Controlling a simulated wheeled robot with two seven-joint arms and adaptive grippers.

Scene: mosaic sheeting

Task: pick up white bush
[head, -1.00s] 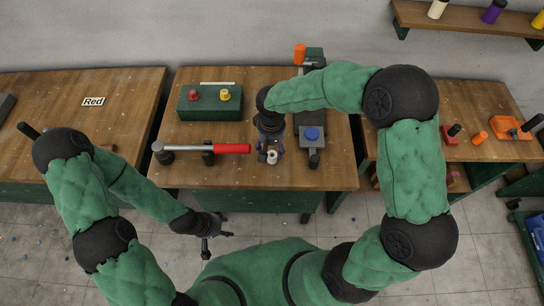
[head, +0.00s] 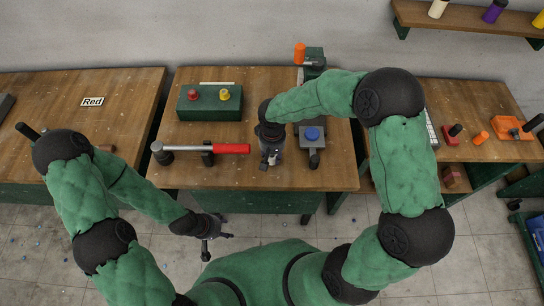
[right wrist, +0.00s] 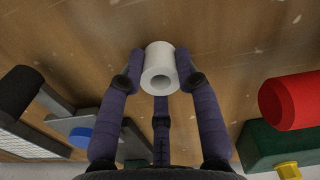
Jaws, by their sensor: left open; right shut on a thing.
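The white bush (right wrist: 158,55) is a short hollow cylinder, seen in the right wrist view between my right gripper's purple fingertips, its open end facing the camera. My right gripper (head: 270,160) is shut on it over the front part of the middle workbench (head: 330,180). In the head view the bush is mostly hidden by the fingers. I cannot tell whether it still touches the bench top. My left gripper (head: 217,228) is open and empty, in front of the bench, over the floor.
A red-handled bar (head: 232,148) lies left of my right gripper. Behind it is a green box with red and yellow knobs (head: 203,113). A grey fixture with a blue button (head: 312,134) stands close on the right. The bench front is fairly clear.

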